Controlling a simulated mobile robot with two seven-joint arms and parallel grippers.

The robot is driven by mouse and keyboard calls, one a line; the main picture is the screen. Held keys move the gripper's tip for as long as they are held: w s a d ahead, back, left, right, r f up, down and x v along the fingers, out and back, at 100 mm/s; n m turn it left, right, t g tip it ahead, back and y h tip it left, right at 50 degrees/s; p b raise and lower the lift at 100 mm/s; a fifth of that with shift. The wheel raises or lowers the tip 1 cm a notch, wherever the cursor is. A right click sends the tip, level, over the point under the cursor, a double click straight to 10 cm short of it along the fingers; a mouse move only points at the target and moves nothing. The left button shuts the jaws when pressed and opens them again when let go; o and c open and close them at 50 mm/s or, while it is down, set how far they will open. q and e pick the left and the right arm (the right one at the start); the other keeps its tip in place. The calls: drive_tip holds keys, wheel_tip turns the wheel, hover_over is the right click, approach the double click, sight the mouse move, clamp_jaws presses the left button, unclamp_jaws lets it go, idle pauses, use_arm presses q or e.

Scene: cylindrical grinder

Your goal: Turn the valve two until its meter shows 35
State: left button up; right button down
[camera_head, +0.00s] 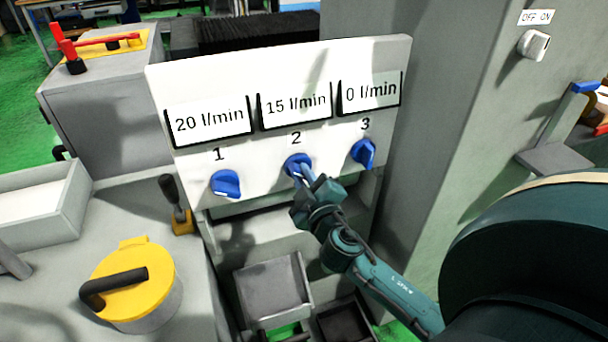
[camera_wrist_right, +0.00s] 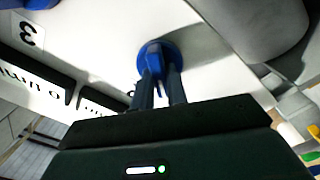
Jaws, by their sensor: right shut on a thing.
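The white panel (camera_head: 330,65) carries three blue valves under three meters. Valve two (camera_head: 291,160) is in the middle, and its meter (camera_head: 295,104) reads 15 l/min. My right gripper (camera_head: 305,178) reaches up from the lower right and is shut on valve two. In the right wrist view, the two fingers (camera_wrist_right: 162,90) hold the blue knob of the valve (camera_wrist_right: 150,55) between them. Valve one (camera_head: 226,184) is on the left under a meter (camera_head: 209,122) reading 20 l/min. Valve three (camera_head: 364,153) is on the right under a meter (camera_head: 370,93) reading 0 l/min. My left gripper is out of view.
A yellow round lid with a dark handle (camera_head: 150,280) and a dark lever (camera_head: 172,195) stand left of the panel. Grey bins (camera_head: 272,292) sit below it. A grey cabinet (camera_head: 450,120) with an OFF/ON switch (camera_head: 534,43) rises close on the right.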

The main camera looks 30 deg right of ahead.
drive_tip(key=n+p, duration=0.1)
drive_tip(key=n, duration=0.4)
drive_tip(key=shift+n, duration=0.3)
drive_tip(key=n+p, duration=0.1)
drive_tip(key=n, duration=0.3)
drive_tip(key=shift+a, duration=0.1)
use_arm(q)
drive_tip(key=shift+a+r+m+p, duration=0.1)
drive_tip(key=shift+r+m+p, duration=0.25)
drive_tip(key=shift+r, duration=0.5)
use_arm(e)
drive_tip(key=shift+f+n, duration=0.1)
drive_tip(key=shift+n, duration=1)
drive_tip(key=c, duration=1.4)
unclamp_jaws()
